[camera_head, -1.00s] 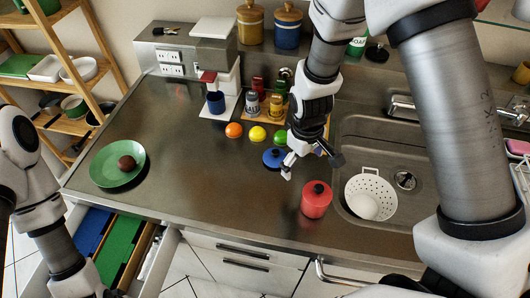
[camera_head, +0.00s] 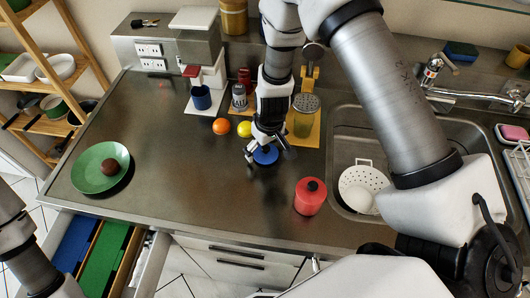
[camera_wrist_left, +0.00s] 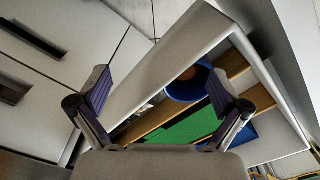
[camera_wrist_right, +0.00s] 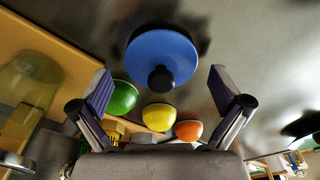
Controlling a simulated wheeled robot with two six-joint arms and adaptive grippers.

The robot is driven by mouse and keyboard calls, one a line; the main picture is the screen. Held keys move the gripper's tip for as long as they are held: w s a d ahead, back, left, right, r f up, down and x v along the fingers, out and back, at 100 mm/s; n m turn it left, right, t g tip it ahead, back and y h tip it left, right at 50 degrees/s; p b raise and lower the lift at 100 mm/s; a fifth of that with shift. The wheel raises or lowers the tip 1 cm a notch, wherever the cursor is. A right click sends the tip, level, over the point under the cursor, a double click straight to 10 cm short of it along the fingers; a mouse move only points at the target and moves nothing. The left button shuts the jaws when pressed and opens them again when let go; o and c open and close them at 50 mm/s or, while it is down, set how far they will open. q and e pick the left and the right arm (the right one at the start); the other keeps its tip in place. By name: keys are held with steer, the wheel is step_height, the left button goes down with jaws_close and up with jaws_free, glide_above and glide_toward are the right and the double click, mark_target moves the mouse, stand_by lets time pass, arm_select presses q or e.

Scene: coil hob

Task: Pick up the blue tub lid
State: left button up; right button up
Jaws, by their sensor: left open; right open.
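The blue tub lid (camera_head: 265,155) is a round blue disc with a dark knob, on the steel counter right at my right gripper. In the right wrist view the lid (camera_wrist_right: 162,58) lies ahead of and between the fingers, apart from both. My right gripper (camera_head: 267,153) is open around or just above the lid; the exact height is hard to tell. In that view its fingers (camera_wrist_right: 162,92) stand wide apart with nothing between the pads. My left gripper (camera_wrist_left: 160,90) is open and empty above the open drawer; in the head view only its arm shows.
A red lidded pot (camera_head: 310,196) stands right of the lid, beside the sink. A green plate (camera_head: 100,168) is left. The counter's middle is clear.

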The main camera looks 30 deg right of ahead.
steer(key=shift+s+a+r, duration=0.15)
steer(key=shift+s+r, duration=0.1)
steer(key=shift+s, duration=0.1)
jaws_close()
steer(key=shift+f, duration=0.1)
steer(key=shift+s, duration=0.1)
